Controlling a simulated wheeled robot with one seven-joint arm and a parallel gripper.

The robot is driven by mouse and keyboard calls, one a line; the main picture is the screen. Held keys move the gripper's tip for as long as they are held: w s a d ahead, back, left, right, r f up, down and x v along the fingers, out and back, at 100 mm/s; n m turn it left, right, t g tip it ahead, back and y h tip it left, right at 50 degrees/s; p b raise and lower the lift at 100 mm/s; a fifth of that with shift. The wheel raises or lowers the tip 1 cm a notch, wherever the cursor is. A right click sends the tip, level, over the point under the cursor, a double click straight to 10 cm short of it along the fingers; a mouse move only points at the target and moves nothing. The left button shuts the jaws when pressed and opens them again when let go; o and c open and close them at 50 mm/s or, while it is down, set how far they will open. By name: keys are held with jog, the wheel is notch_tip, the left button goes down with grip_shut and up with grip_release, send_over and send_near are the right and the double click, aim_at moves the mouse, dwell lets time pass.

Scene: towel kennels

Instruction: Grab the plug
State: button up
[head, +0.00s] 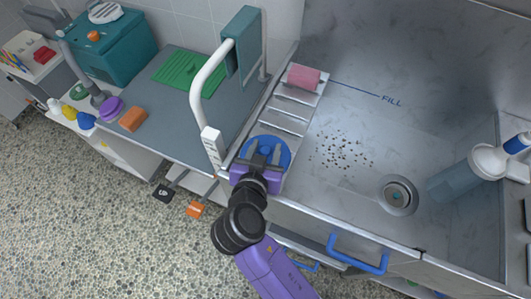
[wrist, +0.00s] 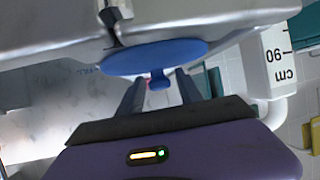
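The plug is a round blue disc (head: 284,155) lying on the ledge at the sink's left front corner. In the wrist view its blue disc (wrist: 150,57) shows edge-on, with a small knob pointing toward my gripper. My gripper (head: 265,152) is over the plug in the head view and hides part of it. In the wrist view my gripper (wrist: 158,80) is open, with one dark finger on each side of the knob. Gaps show between the knob and both fingers.
A pink sponge (head: 303,77) lies on the ledge farther back. A white rail (head: 205,80) stands close left of my gripper. A blue handle (head: 358,262) juts out in front.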

grip_shut()
jog(key=shift+r, duration=0.15)
